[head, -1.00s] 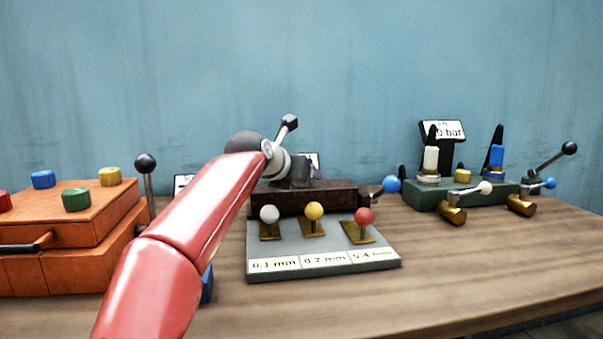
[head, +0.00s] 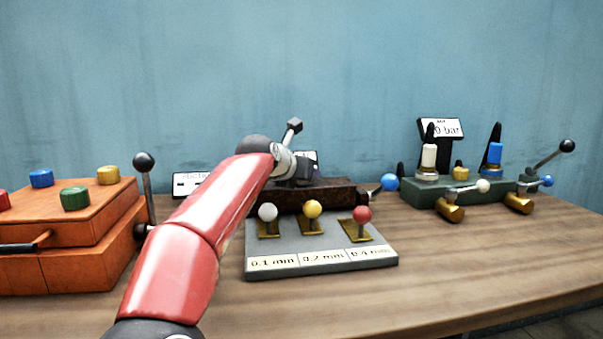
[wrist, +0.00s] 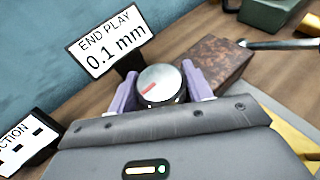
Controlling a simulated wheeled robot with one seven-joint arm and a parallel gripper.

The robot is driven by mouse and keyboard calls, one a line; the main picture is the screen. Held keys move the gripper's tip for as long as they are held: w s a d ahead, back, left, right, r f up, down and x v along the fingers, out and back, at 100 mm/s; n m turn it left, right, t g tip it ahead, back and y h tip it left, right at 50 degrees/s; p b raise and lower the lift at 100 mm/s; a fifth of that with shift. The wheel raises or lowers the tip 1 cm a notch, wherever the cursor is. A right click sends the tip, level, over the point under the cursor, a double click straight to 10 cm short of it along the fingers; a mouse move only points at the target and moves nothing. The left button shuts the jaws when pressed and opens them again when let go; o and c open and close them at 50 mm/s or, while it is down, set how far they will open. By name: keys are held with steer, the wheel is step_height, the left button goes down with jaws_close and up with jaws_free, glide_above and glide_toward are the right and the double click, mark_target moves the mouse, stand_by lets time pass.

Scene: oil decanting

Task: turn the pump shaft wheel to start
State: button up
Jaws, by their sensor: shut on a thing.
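The pump shaft wheel appears as a round silver disc (wrist: 161,83) with a red mark on its face in the wrist view. My gripper (wrist: 158,88) is shut on it, one purple finger on each side. The wheel sits at the end of a dark, mottled brown block (wrist: 215,64). In the head view my gripper (head: 297,168) is at the left end of that block (head: 320,195), and my red arm reaches across to it. The wheel itself is hidden there. A sign reading "END PLAY 0.1 mm" (wrist: 110,43) stands behind the wheel in the wrist view.
A grey plate (head: 322,258) with white, yellow and red ball levers lies in front of the block. An orange box (head: 75,265) with coloured knobs and a tall black-knobbed lever (head: 147,190) stands left. A green valve unit (head: 425,203) stands right. The table's front right is clear.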

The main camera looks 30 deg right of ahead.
steer(key=shift+n+y, duration=0.3)
steer(key=n+t+y+b, duration=0.1)
steer(key=n+t+y, duration=0.2)
steer(key=shift+b, duration=0.3)
steer(key=n+y, duration=0.1)
steer(key=y, duration=0.1)
steer(key=n+t+y, duration=0.1)
steer(key=n, duration=0.1)
steer(key=n+y, duration=0.2)
steer(key=shift+d+r+t+y+p, duration=0.15)
steer(key=shift+d+t+y+p, duration=0.15)
steer(key=shift+t, duration=0.1)
steer(key=n+y+p, duration=0.1)
steer(key=n+y, duration=0.4)
steer(key=shift+a+g+y, duration=0.1)
steer(key=shift+g+y, duration=0.2)
steer(key=shift+g, duration=0.1)
steer(key=shift+a+f+n+g+y, duration=0.1)
steer(key=shift+n+g+y, duration=0.75)
steer(key=shift+n+y, duration=0.45)
steer(key=shift+a+f+n+g+y, duration=0.1)
steer(key=shift+n+g+y, duration=0.75)
steer(key=shift+n+y, duration=0.45)
steer(key=o, duration=1)
steer(key=shift+r, duration=0.1)
